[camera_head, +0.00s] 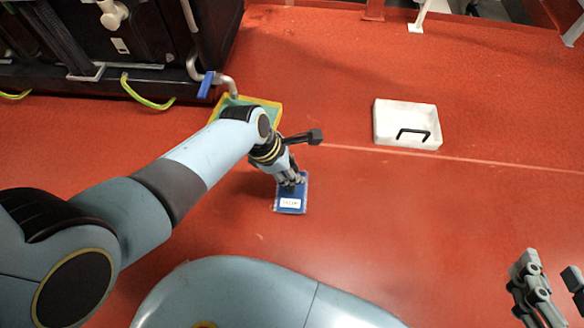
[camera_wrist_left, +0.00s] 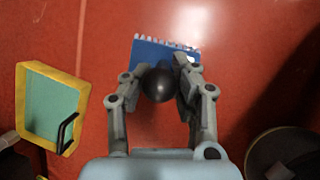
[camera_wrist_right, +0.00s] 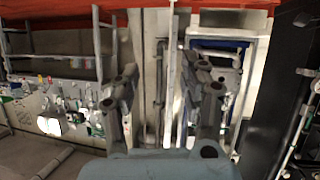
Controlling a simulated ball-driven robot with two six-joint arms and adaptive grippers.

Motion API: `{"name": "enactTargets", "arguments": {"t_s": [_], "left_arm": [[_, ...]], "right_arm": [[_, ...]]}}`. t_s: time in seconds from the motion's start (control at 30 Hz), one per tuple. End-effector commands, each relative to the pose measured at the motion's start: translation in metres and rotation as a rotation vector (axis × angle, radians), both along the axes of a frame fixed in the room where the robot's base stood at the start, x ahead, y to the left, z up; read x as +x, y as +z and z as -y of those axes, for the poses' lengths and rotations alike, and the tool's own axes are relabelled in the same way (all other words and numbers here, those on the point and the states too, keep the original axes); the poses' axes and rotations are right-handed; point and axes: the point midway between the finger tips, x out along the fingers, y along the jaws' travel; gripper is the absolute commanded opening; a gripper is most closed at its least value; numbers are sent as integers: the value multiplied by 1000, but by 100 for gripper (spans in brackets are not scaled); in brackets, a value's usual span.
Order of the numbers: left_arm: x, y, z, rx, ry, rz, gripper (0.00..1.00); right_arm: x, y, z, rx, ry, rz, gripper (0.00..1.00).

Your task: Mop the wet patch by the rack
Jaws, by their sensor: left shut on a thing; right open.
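A blue pad (camera_head: 291,202) with a white label is on or just above the red floor at mid-picture; I cannot tell if it touches. In the left wrist view the blue pad (camera_wrist_left: 151,52) has a pale ragged far edge and a dark round knob (camera_wrist_left: 158,85). My left gripper (camera_head: 289,182) is shut on that knob; its fingers (camera_wrist_left: 158,78) flank it. The black rack (camera_head: 150,40) stands at top left. I cannot make out a clear wet patch on the floor. My right gripper (camera_head: 548,280) is open and empty at lower right, away from the pad.
A yellow-rimmed green tray (camera_head: 272,105) lies under a pipe with a blue valve handle (camera_head: 206,84), partly behind my left arm. A white tray (camera_head: 380,138) with a black handle lies at right. The red floor (camera_head: 400,220) between is clear.

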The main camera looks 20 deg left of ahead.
Motion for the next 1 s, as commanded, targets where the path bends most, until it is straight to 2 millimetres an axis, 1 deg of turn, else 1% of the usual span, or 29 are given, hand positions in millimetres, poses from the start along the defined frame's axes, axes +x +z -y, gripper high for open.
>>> {"name": "enactTargets", "arguments": {"t_s": [0.1, 0.37, 0.47, 0.5, 0.53, 0.6, 0.7, 0.8, 1.0], "left_arm": [[0, 3, 0, 0, -1, 2, 0], [-1, 7, 0, 0, -2, 1, 0], [-1, 9, 0, 0, -3, 1, 0], [-1, 13, -1, 0, -3, 3, 0], [0, 17, -1, 0, -5, 4, 0], [-1, 24, -1, 0, -7, 6, 0], [-2, 31, -1, 0, -9, 6, 0], [-3, 38, -1, 0, -11, 5, 0], [-6, 46, -2, 0, -14, 4, 0]], "right_arm": [[-10, -8, 1, -1, -5, -51, 44], [-24, -22, 3, -2, -14, -140, 44], [-34, -30, 4, -1, -18, -185, 44], [-40, -32, 4, 0, -22, -216, 44], [-38, -31, 5, -1, -27, -254, 44], [-26, -22, 6, -3, -32, -300, 44], [-23, -14, 7, -6, -38, -383, 44], [-21, -5, 8, -9, -42, -466, 44], [-25, 8, 8, -13, -45, -585, 44]]}}
